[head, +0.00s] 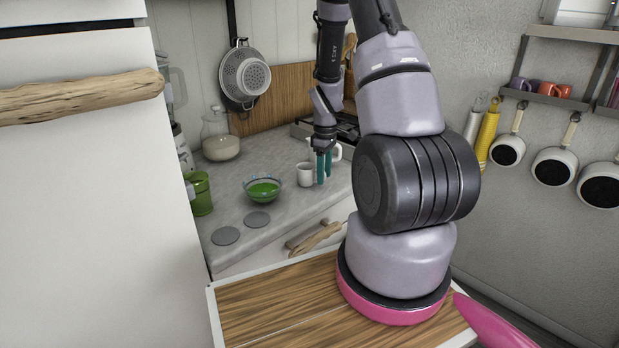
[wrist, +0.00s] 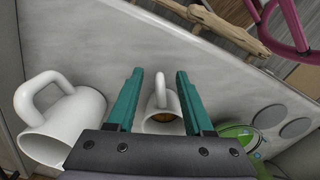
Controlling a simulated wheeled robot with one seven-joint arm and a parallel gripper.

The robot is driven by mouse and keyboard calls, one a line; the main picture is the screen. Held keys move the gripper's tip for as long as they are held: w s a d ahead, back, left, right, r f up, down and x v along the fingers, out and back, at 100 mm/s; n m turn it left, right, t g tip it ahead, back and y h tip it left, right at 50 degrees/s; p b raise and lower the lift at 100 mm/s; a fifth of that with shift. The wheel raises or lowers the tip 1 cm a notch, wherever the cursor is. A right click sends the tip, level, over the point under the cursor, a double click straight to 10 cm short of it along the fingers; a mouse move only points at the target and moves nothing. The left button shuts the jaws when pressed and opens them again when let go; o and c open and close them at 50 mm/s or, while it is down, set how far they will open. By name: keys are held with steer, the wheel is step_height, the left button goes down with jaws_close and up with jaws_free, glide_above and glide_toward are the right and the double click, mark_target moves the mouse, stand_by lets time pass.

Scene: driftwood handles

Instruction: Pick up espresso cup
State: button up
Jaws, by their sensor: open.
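A small white espresso cup (head: 305,174) with brown liquid stands on the grey counter. In the wrist view the cup (wrist: 172,103) shows between my two teal fingers, its handle toward the fingertips. My gripper (head: 324,168) is open, pointing down just right of the cup in the head view; it also shows in the wrist view (wrist: 160,72). The fingers appear apart from the cup, and I cannot tell the exact depth between them.
A larger white mug (wrist: 62,122) is close beside my gripper. A glass bowl with green contents (head: 263,190), two grey discs (head: 257,219), a green canister (head: 201,193) and a glass jug (head: 220,140) occupy the counter. A driftwood handle (head: 314,238) is on the front below.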

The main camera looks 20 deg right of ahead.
steer(key=shift+f, duration=0.5)
steer(key=shift+c, duration=0.4)
jaws_close()
stand_by(0.7)
